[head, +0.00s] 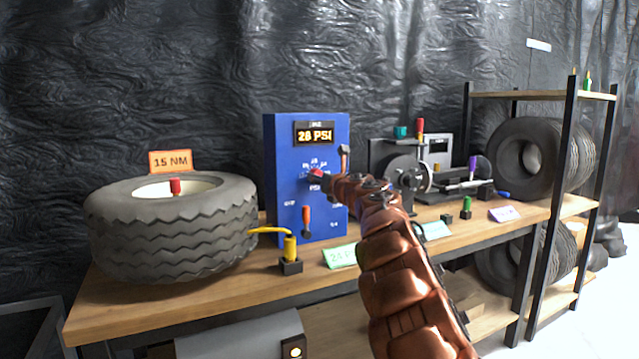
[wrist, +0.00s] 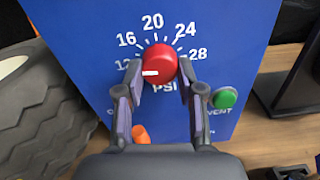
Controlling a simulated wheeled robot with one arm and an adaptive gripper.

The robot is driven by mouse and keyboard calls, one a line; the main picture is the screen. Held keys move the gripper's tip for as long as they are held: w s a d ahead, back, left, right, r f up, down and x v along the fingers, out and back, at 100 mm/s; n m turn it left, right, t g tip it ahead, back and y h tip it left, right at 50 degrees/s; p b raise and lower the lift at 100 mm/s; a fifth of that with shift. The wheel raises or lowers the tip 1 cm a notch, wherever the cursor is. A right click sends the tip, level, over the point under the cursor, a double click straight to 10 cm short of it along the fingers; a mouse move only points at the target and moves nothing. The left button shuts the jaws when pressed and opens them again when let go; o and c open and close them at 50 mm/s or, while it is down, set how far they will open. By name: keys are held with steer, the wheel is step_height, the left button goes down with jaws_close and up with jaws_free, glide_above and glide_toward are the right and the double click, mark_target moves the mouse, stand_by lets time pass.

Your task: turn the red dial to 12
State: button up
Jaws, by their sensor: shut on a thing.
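The red dial (wrist: 160,62) is on the front of the blue panel (wrist: 85,35), inside a printed scale that shows 12, 16, 20, 24 and 28 PSI. Its white mark points left, towards the 12, whose label is partly covered by a finger. My gripper (wrist: 160,85) is shut on the dial, one finger on its left and one on its right. In the head view my gripper (head: 322,178) reaches the panel from the right and partly hides the dial. The display (head: 315,133) above reads what looks like 26 PSI.
A green button (wrist: 224,97) is right of the dial, near my right finger. An orange-handled lever (head: 306,219) is lower on the panel. A tire (head: 170,240) lies left of it, and a yellow-hosed fitting (head: 290,250) stands in front. Machinery (head: 405,175) stands to the right.

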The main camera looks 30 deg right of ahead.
steer(key=shift+a+n, duration=0.1)
steer(key=shift+n, duration=0.6)
steer(key=o, duration=1.1)
steer(key=shift+o, duration=0.2)
steer(key=shift+s, duration=0.1)
steer(key=s+a, duration=0.1)
steer(key=s, duration=1)
steer(key=shift+s, duration=0.3)
